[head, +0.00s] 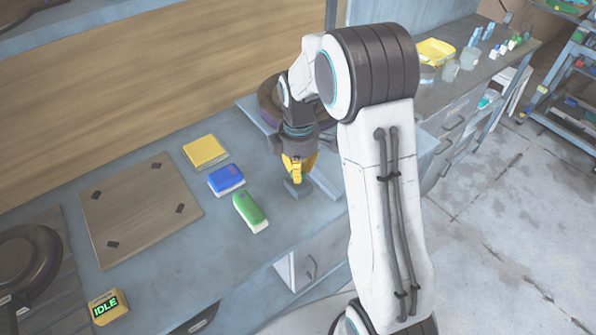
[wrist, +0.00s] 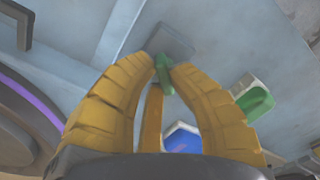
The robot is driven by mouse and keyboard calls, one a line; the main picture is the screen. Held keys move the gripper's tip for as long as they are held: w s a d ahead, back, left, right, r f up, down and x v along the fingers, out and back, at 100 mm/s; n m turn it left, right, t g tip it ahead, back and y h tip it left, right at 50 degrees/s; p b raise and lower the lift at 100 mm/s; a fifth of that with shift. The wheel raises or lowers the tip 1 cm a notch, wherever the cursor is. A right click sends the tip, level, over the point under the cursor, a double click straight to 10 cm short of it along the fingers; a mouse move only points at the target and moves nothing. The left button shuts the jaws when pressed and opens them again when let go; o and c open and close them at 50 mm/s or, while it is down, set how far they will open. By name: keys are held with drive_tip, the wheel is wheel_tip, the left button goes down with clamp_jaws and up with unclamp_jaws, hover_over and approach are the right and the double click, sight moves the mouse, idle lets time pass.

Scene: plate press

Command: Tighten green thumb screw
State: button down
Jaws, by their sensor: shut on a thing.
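The green thumb screw (wrist: 163,72) shows in the wrist view between the yellow fingertips, at the edge of a small grey block (wrist: 167,45). My gripper (wrist: 164,66) is shut on the screw. In the head view my gripper (head: 297,180) points down just above the grey block (head: 291,189) on the bench. There the fingers hide most of the screw. I cannot tell from these views how deep the screw sits.
Left of my gripper lie a green-and-white block (head: 248,209), a blue-and-white block (head: 226,178) and a yellow block (head: 205,151). A wooden board (head: 140,205) lies further left, near a sign reading IDLE (head: 108,306). A dark round machine part (head: 268,100) stands behind my arm.

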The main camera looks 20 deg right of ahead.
drive_tip(key=m, duration=0.3)
drive_tip(key=m+b, duration=0.1)
drive_tip(key=m, duration=0.3)
drive_tip(key=shift+s+d+f, duration=0.1)
drive_tip(key=shift+s+d, duration=0.05)
drive_tip(key=m+b, duration=0.1)
drive_tip(key=m, duration=0.5)
drive_tip(key=shift+s+m, duration=0.15)
drive_tip(key=shift+m, duration=0.25)
drive_tip(key=m, duration=0.7)
drive_tip(key=shift+s+b, duration=0.15)
drive_tip(key=shift+b, duration=0.25)
drive_tip(key=m, duration=0.6)
drive_tip(key=shift+m, duration=0.3)
drive_tip(key=c, duration=1.1)
unclamp_jaws()
drive_tip(key=shift+c, duration=0.2)
